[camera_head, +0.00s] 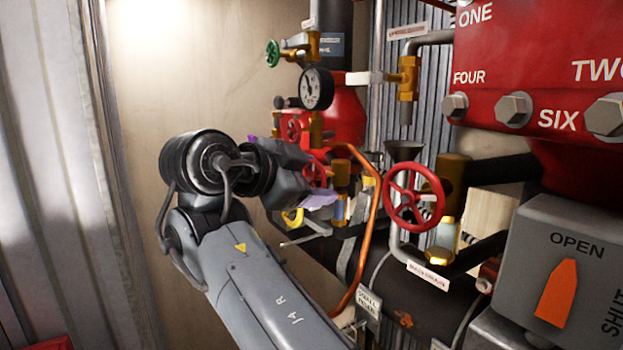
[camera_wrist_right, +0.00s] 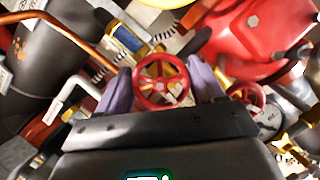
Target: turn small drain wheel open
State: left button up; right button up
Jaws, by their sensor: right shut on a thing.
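A small red handwheel (camera_wrist_right: 161,83) sits between the two purple fingers of my right gripper (camera_wrist_right: 162,88) in the right wrist view. The fingers are shut on opposite sides of its rim. In the head view the red wheel (camera_head: 316,172) is partly hidden by my right gripper (camera_head: 302,172), on a brass valve (camera_head: 342,178). A tag (camera_head: 368,302) that seems to read small drain hangs lower down by the copper pipe. My left gripper is not in view.
A larger red handwheel (camera_head: 414,197) stands to the right, beyond the copper pipe (camera_head: 374,215). A pressure gauge (camera_head: 317,88) and a green wheel (camera_head: 272,53) are above. A grey box with an orange lever (camera_head: 557,292) is at lower right.

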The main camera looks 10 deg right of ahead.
jog(key=shift+n+g, duration=0.5)
jog(key=shift+n, duration=0.2)
jog(key=shift+r+n+g+h+p, duration=0.1)
jog(key=shift+n+g+h+p, duration=0.2)
jog(key=shift+n+p, duration=0.3)
jog(key=shift+n+g+p, duration=0.5)
jog(key=shift+n+p, duration=0.2)
jog(key=shift+p, duration=0.25)
jog(key=shift+n+h+p, duration=0.3)
jog(key=shift+g, duration=0.3)
jog(key=o, duration=0.7)
